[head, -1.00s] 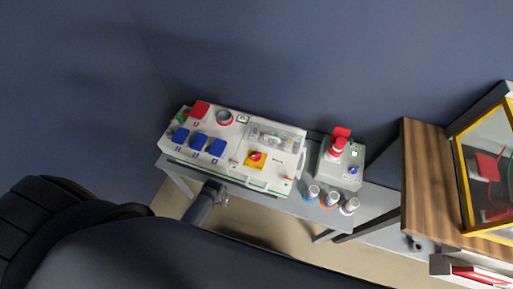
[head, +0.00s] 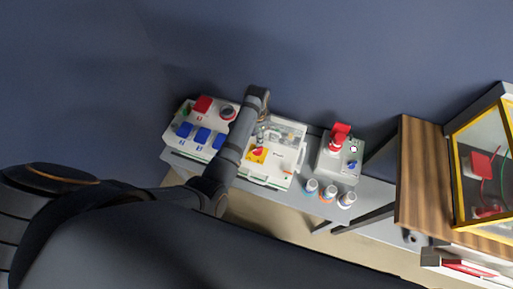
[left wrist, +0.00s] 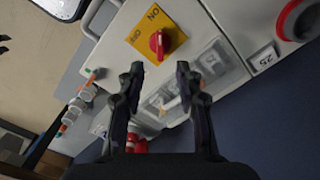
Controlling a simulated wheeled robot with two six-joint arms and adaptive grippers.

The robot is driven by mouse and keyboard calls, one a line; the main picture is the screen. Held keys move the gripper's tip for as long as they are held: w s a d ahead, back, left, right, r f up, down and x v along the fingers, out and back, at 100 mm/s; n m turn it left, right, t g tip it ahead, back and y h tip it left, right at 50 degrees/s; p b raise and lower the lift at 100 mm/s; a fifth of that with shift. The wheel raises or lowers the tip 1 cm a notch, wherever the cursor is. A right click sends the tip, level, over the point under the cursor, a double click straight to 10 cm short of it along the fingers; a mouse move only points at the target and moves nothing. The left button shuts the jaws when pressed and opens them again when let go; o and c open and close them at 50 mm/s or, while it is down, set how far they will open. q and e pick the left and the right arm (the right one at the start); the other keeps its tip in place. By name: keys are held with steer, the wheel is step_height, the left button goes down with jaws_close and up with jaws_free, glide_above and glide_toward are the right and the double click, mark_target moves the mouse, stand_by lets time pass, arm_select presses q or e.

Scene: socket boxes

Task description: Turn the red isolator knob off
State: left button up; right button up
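The red isolator knob (left wrist: 157,43) sits on a yellow plate (left wrist: 170,22) lettered ON and OFF, on the front of a light grey socket box. In the left wrist view its grip lies roughly up and down the picture. My right gripper is out of view.
Blue sockets (head: 202,136) and a red socket (head: 203,104) are left of the knob. A clear-lidded breaker window (head: 285,133) is beside it. A smaller box with a red plug (head: 338,137) and several loose connectors (head: 328,194) stand to the right. A wooden-topped cabinet (head: 424,170) is further right.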

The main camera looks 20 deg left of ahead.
mark_target(257, 149)
arm_select(q)
step_height(257, 149, down, 10)
steer(key=shift+f+b, duration=0.1)
steer(key=shift+b, duration=0.4)
jaws_close()
